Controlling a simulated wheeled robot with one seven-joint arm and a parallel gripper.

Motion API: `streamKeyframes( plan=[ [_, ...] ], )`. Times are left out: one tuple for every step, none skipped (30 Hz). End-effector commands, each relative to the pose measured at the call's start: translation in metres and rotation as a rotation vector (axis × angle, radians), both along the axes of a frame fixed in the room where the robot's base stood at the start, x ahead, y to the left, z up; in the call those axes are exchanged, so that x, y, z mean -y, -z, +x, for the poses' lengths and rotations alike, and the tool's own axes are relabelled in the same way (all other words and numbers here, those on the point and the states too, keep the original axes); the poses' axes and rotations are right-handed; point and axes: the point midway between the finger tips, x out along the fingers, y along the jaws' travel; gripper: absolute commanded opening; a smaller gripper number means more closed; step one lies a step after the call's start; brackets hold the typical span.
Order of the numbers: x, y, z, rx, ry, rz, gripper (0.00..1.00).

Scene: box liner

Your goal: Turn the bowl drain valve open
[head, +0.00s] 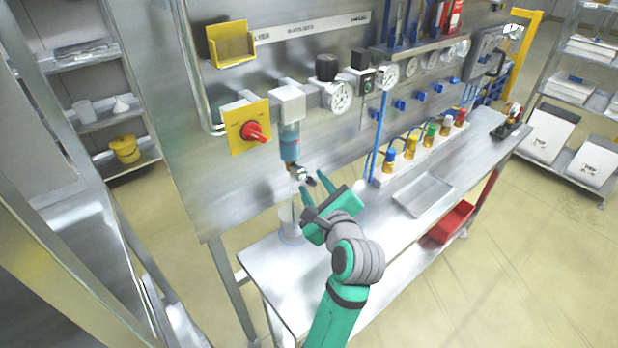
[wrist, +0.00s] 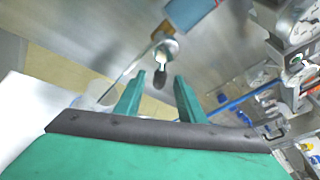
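The filter bowl (head: 290,142) is a blue translucent cylinder under a white block on the wall panel. Its drain valve (head: 299,174) is a small metal fitting at the bottom with a short dark lever. In the wrist view the bowl (wrist: 190,12) is at the top, with the metal valve (wrist: 164,46) and its dark lever (wrist: 160,79) below. My gripper (head: 314,184) is open, its two green fingers pointing at the valve. In the wrist view the lever appears between the fingertips (wrist: 160,76). I cannot tell whether either finger touches it.
A clear container (head: 290,226) stands on the bench below the valve. A yellow plate with a red knob (head: 254,132) is left of the bowl. A gauge (head: 338,96) and coloured bottles (head: 411,146) are to the right. A metal tray (head: 423,195) lies on the bench.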

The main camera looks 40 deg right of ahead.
Motion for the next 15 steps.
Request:
streamKeyframes(
  plan=[
    [-0.002,-0.002,-0.009,0.001,0.001,-0.002,0.36],
    [-0.004,-0.003,-0.013,0.0,0.001,-0.001,0.36],
    [-0.006,-0.004,-0.019,0.0,0.001,-0.003,0.36],
    [-0.007,-0.005,-0.023,0.0,0.002,-0.001,0.36],
    [-0.008,-0.006,-0.027,0.0,0.002,-0.002,0.36],
    [-0.009,-0.006,-0.031,-0.001,0.001,-0.001,0.36],
    [-0.01,-0.007,-0.033,-0.001,0.001,-0.001,0.36],
    [-0.011,-0.007,-0.035,-0.001,0.001,-0.001,0.36],
    [-0.012,-0.008,-0.038,0.001,0.002,-0.001,0.36],
    [-0.012,-0.008,-0.039,0.001,0.001,0.0,0.36],
    [-0.013,-0.008,-0.04,0.001,0.001,0.0,0.36],
    [-0.013,-0.009,-0.041,0.0,0.001,0.0,0.36],
    [-0.013,-0.008,-0.041,-0.001,0.001,0.0,0.36],
    [-0.014,-0.009,-0.041,-0.001,0.001,0.0,0.36],
    [-0.014,-0.008,-0.041,-0.001,0.001,0.0,0.36]
  ],
)
